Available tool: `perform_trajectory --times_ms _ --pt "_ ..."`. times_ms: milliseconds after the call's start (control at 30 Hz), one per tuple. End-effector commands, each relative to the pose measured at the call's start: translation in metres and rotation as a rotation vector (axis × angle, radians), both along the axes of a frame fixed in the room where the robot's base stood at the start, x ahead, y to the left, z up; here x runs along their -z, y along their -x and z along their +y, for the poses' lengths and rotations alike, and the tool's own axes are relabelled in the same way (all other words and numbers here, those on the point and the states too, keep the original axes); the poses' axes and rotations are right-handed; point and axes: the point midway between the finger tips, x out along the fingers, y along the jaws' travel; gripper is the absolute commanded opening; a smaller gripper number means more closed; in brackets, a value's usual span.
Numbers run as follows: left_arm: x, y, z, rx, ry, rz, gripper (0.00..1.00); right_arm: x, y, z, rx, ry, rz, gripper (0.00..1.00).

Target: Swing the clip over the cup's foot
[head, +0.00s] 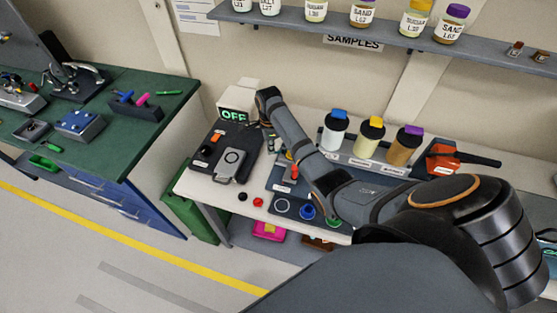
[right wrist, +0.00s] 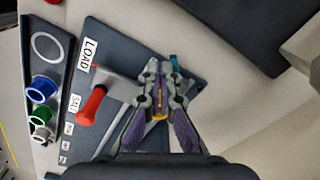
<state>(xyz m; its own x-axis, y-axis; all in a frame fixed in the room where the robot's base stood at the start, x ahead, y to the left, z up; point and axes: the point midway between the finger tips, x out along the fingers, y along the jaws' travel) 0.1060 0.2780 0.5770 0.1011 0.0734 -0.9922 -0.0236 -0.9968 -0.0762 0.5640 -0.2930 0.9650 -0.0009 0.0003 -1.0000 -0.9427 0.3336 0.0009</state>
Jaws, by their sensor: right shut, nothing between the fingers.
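My right gripper (right wrist: 158,68) is shut and empty, its fingertips over the dark board (right wrist: 130,48) marked LOAD. In the head view my right gripper (head: 265,122) is small, behind the arm's bend. A red handle (right wrist: 92,104) stands on the board left of the fingers, with a grey bar beside it. A small teal part (right wrist: 175,64) shows at the fingertips, mostly hidden by them; I cannot tell whether they touch it. I cannot make out for certain which parts are the clip and the cup's foot. The left gripper is not in view.
A box reading OFF (head: 234,117) stands at the back. Several capped bottles (head: 369,136) stand right of the arm.

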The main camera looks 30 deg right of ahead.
Motion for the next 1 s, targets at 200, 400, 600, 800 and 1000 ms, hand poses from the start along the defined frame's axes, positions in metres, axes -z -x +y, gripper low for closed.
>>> perform_trajectory --times_ms 200,400,600,800,1000 --pt "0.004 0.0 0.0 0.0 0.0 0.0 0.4 0.001 -0.009 -0.001 0.0 0.0 -0.002 0.0" --pt "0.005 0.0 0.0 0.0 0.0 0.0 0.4 0.0 -0.014 -0.002 0.0 -0.001 -0.001 0.0" --pt "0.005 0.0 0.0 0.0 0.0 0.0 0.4 0.0 -0.013 -0.002 0.0 -0.001 0.0 0.0" --pt "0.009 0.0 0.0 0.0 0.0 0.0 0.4 0.001 -0.018 -0.003 0.0 -0.001 -0.001 0.0" --pt "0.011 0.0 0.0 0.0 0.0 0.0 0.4 0.0 -0.024 -0.006 0.0 0.0 0.0 0.0"
